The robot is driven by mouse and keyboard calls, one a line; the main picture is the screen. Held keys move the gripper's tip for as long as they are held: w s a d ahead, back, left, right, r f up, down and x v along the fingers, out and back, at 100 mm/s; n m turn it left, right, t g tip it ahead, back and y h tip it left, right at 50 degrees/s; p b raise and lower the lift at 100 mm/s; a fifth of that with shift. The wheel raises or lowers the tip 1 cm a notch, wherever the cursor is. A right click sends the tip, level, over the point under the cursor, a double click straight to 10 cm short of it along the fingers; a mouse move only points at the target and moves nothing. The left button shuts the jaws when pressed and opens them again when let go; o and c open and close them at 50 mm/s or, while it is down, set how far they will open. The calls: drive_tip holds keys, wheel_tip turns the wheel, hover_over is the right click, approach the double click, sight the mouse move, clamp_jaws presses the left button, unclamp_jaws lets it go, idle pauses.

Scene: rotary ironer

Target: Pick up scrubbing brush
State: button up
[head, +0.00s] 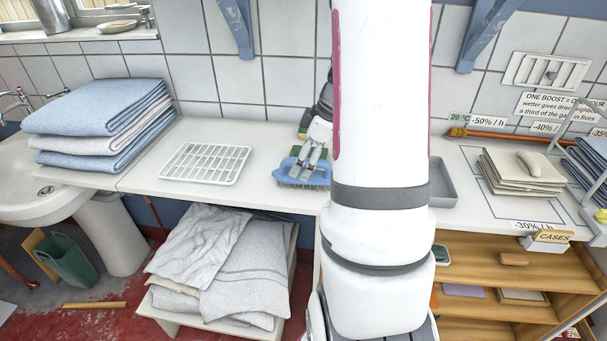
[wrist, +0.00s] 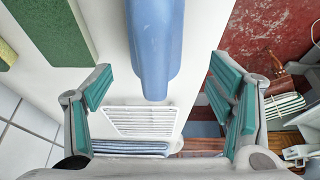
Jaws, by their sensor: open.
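The blue scrubbing brush (head: 288,174) lies on the white counter, with its bristles down at the front edge. In the wrist view its blue handle (wrist: 154,50) runs down from the top between my fingers. My gripper (head: 306,160) is open right at the brush in the head view. In the wrist view both green-padded fingers of my gripper (wrist: 160,88) stand wide apart, one on each side of the handle, with gaps between. My arm hides the counter to the right of the brush.
A white slatted rack (head: 205,163) lies left of the brush. Folded towels (head: 100,115) stand farther left. Green and yellow sponge-like blocks (wrist: 55,32) lie beside the brush. A grey tray (head: 443,183) is right of my arm. The tiled wall closes the back.

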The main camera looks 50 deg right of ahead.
drive_tip(key=x, duration=0.5)
drive_tip(key=shift+d+f, duration=0.1)
drive_tip(key=shift+d, duration=0.15)
drive_tip(key=shift+c, duration=0.2)
drive_tip(key=c, duration=1.3)
